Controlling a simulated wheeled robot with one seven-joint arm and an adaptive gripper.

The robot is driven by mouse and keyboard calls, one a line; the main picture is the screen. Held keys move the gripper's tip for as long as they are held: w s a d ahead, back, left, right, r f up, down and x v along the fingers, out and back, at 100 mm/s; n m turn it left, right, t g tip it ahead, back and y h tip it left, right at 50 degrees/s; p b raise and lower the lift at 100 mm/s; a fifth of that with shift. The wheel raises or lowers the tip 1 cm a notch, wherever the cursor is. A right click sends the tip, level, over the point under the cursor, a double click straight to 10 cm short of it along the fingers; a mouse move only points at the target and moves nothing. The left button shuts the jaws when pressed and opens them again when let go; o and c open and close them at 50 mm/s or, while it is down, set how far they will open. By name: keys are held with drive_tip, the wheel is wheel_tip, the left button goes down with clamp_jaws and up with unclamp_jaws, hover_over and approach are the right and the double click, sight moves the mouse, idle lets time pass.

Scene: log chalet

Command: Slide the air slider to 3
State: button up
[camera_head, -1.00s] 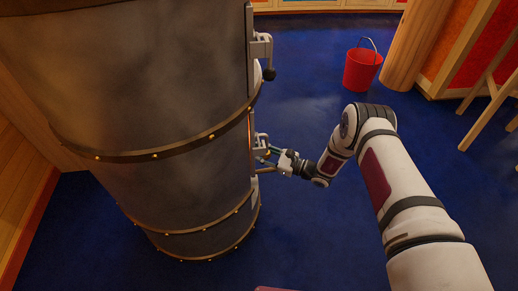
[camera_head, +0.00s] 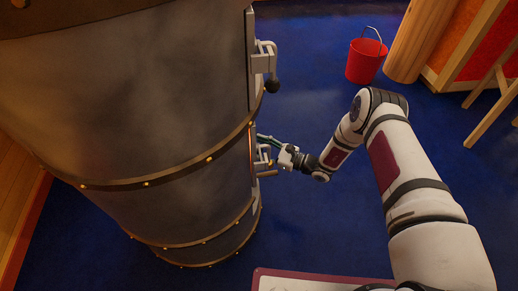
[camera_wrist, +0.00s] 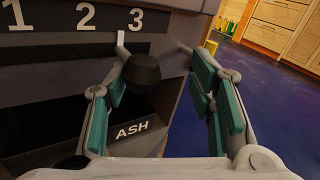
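The air slider shows in the wrist view as a black round knob (camera_wrist: 142,70) with a small white pointer (camera_wrist: 121,38) above it. The pointer stands between the 2 and the 3 (camera_wrist: 134,18) of the number plate, nearer the 3. My gripper (camera_wrist: 158,62) is open, one teal-padded finger on each side of the knob. The knob is nearer the left finger; I cannot tell whether they touch. In the head view my gripper (camera_head: 278,156) is at the front of the large grey metal stove (camera_head: 140,110), and the slider is too small to make out.
A panel marked ASH (camera_wrist: 131,131) lies below the knob. A door handle with a black ball (camera_head: 271,87) juts from the stove above my gripper. A red bucket (camera_head: 365,61) stands on the blue floor by a wooden post (camera_head: 408,45). Open floor lies between.

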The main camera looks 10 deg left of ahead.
drive_tip(key=shift+w+a+r, duration=0.1)
drive_tip(key=shift+w+r, duration=0.2)
drive_tip(key=shift+r, duration=0.25)
drive_tip(key=v, duration=1.2)
drive_tip(key=shift+s+f, duration=0.15)
drive_tip(key=shift+f, duration=0.35)
